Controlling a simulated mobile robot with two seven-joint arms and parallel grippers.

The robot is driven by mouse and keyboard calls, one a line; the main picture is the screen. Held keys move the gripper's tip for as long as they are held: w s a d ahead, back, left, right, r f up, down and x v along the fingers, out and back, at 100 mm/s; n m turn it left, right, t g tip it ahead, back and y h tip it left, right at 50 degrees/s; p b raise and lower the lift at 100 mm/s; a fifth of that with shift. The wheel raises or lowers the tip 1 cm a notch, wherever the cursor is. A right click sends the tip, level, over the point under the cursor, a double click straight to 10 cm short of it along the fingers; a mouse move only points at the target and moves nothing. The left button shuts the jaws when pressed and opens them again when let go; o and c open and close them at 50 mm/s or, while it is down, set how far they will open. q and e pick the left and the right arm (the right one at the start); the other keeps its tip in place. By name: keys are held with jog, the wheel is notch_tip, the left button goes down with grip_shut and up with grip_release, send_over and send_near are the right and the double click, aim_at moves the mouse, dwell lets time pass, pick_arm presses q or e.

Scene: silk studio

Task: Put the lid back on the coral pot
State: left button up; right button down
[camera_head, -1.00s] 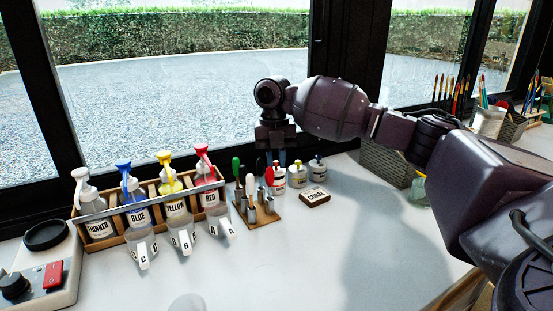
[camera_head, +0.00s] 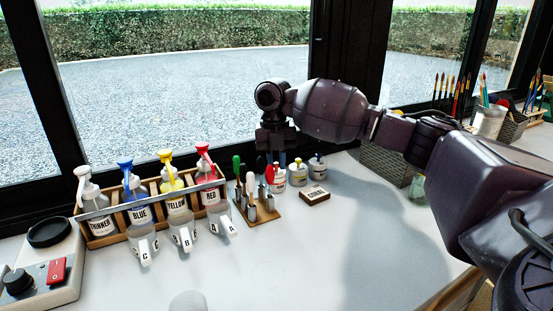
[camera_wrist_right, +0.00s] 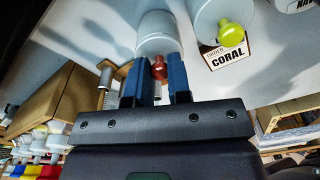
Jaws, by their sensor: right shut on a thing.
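My right gripper (camera_head: 277,158) reaches down over the leftmost of three small white pots by the window. In the right wrist view its blue fingers (camera_wrist_right: 159,80) are shut on a red lid knob (camera_wrist_right: 158,67). The white pot (camera_wrist_right: 157,38) shows just beyond the knob; in the head view this pot (camera_head: 277,184) has red at its top and fits the coral pot, though its label is too small to read. I cannot tell whether the lid rests on the rim or is slightly above it. My left gripper is not in view.
A pot with a yellow knob (camera_head: 298,175) and a dark-knobbed pot (camera_head: 317,169) stand close to the right. A wooden block marked CORAL (camera_head: 315,196) lies in front. A tool stand (camera_head: 266,214) and pump-bottle rack (camera_head: 100,240) are left. The middle of the table is clear.

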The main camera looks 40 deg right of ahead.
jog(key=shift+f, duration=0.1)
jog(key=c, duration=1)
grip_release()
jog(key=r, duration=0.3)
jog(key=r+p, duration=0.1)
jog(key=r, duration=0.2)
jog(key=shift+w+r+p, duration=0.2)
jog(key=shift+r+p, duration=0.1)
jog(key=shift+r, duration=0.05)
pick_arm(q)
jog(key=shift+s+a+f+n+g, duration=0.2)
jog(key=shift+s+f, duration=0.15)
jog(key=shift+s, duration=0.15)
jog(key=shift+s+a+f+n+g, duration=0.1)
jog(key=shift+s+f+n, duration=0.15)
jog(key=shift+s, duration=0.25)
pick_arm(e)
jog(key=shift+w+d+r, duration=0.1)
jog(key=shift+r, duration=0.3)
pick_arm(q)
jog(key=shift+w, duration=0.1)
